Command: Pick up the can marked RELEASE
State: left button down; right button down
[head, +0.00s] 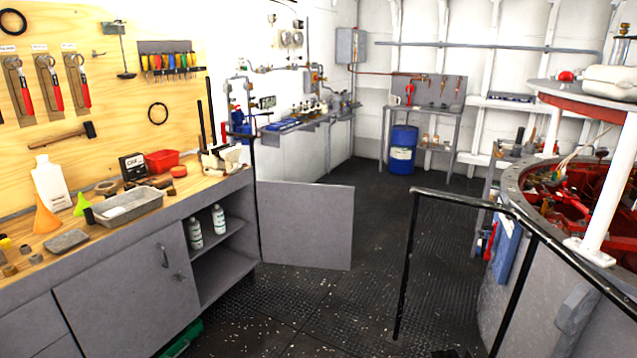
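No can with a readable RELEASE mark shows. Two white containers with dark label print, a nearer one (195,233) and a farther one (219,219), stand upright on the upper shelf inside the open grey cabinet (228,238). They look like cans or bottles, and their print is too small to read. Neither of my grippers is in view.
The cabinet door (305,226) stands open into the aisle. The workbench (50,258) runs along the left, carrying a white bottle (51,187), an orange funnel (45,214) and trays. A black railing (463,200) bounds the right. The dark floor (330,300) between is mostly clear.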

aim_at(218, 213)
jog(key=i+u, duration=0.15)
jog(key=i, duration=0.35)
jog(key=i+l+u, duration=0.2)
jog(key=i, duration=0.25)
jog(key=i+l+u, duration=0.15)
jog(key=i, duration=0.35)
jog(key=i+l+u, duration=0.2)
jog(key=i, duration=0.25)
